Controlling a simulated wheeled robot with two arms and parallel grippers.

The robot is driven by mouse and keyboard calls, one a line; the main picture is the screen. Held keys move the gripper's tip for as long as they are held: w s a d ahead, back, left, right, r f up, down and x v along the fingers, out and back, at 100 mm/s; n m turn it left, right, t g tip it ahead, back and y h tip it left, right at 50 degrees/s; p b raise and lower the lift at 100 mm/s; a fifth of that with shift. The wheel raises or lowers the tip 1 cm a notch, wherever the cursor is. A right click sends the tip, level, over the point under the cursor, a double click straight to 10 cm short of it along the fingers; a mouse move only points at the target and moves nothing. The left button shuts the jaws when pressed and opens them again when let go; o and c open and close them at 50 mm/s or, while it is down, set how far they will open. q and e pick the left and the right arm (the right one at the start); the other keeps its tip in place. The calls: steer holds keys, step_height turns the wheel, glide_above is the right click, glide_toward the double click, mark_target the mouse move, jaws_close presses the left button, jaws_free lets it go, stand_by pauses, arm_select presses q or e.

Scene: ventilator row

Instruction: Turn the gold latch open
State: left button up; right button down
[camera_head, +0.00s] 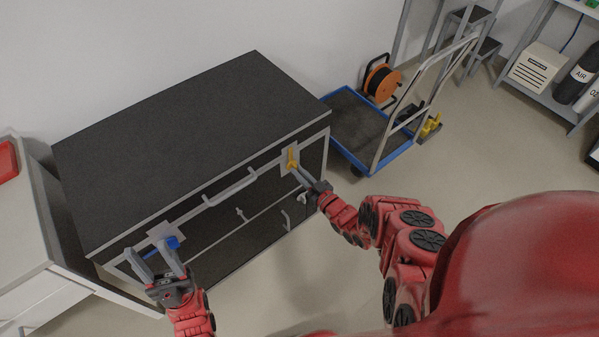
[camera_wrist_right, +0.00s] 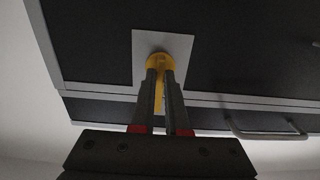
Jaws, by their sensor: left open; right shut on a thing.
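The gold latch (camera_head: 292,158) sits on a light square plate near the right end of the black cabinet's (camera_head: 190,135) front. My right gripper (camera_head: 296,168) is shut on the gold latch. In the right wrist view the latch (camera_wrist_right: 160,62) shows yellow at the fingertips, and my right gripper's fingers (camera_wrist_right: 160,84) lie on either side of its lever. Part of the lever is hidden by the fingers. My left gripper (camera_head: 158,249) is open near a blue latch (camera_head: 172,243) at the cabinet's left end. I cannot tell whether it touches the blue latch.
A grey bar handle (camera_head: 230,188) runs along the cabinet front between the latches. A white cabinet (camera_head: 20,230) stands at the left. The floor in front is clear.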

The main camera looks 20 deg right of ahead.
steer(key=shift+r, duration=0.1)
stand_by(0.5)
steer(key=shift+s+a+f+n+b, duration=0.1)
steer(key=shift+f+n+b, duration=0.05)
steer(key=shift+n+b, duration=2.45)
steer(key=shift+w+a+f+n+b, duration=0.1)
steer(key=shift+n+b, duration=1.55)
steer(key=shift+n, duration=1.8)
steer(key=shift+s+f+n+b, duration=0.1)
steer(key=shift+f+n+b, duration=0.05)
steer(key=shift+n+b, duration=2.45)
steer(key=shift+n+p, duration=0.4)
steer(key=shift+n, duration=0.05)
steer(key=c, duration=0.9)
jaws_free()
